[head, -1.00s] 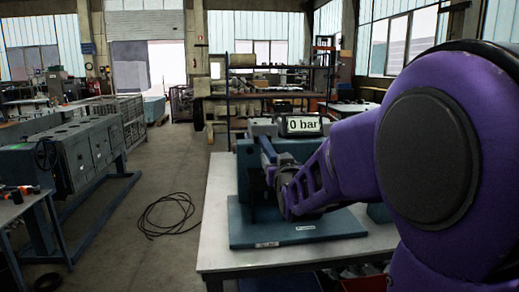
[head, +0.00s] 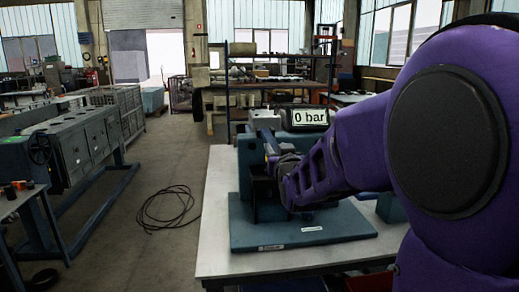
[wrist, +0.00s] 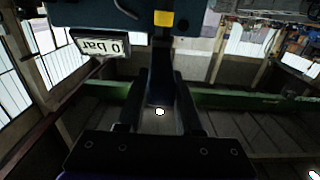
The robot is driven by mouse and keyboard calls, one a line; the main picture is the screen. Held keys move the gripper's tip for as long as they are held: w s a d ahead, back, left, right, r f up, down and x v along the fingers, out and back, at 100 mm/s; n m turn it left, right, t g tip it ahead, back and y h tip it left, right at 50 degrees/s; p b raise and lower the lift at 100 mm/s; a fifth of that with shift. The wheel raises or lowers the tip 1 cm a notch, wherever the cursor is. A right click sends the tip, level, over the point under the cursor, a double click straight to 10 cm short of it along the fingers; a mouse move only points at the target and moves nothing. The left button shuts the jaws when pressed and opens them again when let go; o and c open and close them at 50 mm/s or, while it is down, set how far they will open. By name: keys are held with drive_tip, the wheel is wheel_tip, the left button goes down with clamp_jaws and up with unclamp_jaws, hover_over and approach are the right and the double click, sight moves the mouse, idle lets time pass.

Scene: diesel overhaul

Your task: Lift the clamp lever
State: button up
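The clamp lever (head: 270,147) is a dark blue bar on the left front of the teal test stand (head: 249,160). In the wrist view the lever (wrist: 160,90) runs between the two black fingers, below a yellow band and with a small white spot at its near end. My gripper (wrist: 161,78) appears shut on the lever, with the fingertips close against both sides. In the head view my gripper (head: 277,168) is at the lever's lower end, and its fingers are largely hidden. The pressure display (head: 309,117) on the stand reads 0 bar.
The stand's teal base plate (head: 255,233) lies on a pale workbench (head: 216,200). My purple arm covers the right side of the head view. A coiled cable (head: 166,207) lies on the floor to the left. A shelf rack (head: 270,75) stands behind.

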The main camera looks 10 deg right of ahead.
clamp_jaws()
idle(1.1)
